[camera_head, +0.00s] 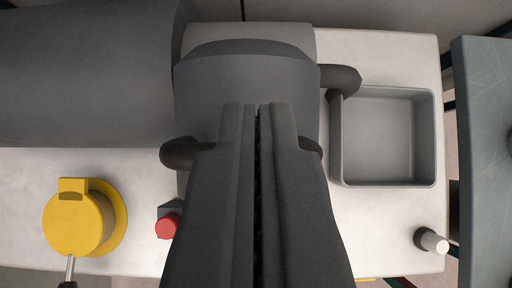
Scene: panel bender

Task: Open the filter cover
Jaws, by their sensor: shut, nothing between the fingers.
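My gripper (258,108) is shut and empty, with its two dark fingers side by side up the middle of the view. Its tips overlap the dark grey rounded part (245,80) that looks like the filter cover; I cannot tell whether they touch it. A paler grey rounded part (260,37) shows behind its top edge. Dark rounded lugs stick out from it, one at upper right (341,79) and one at lower left (182,153). Another at lower right is partly hidden by my fingers, which also hide the cover's lower middle.
A large dark grey cylinder (85,75) fills the upper left. On the pale table (385,215) are an empty grey tray (388,135), a yellow round part (80,222), a red button (167,226) and a white-tipped knob (432,241). A grey panel (485,120) stands at the right edge.

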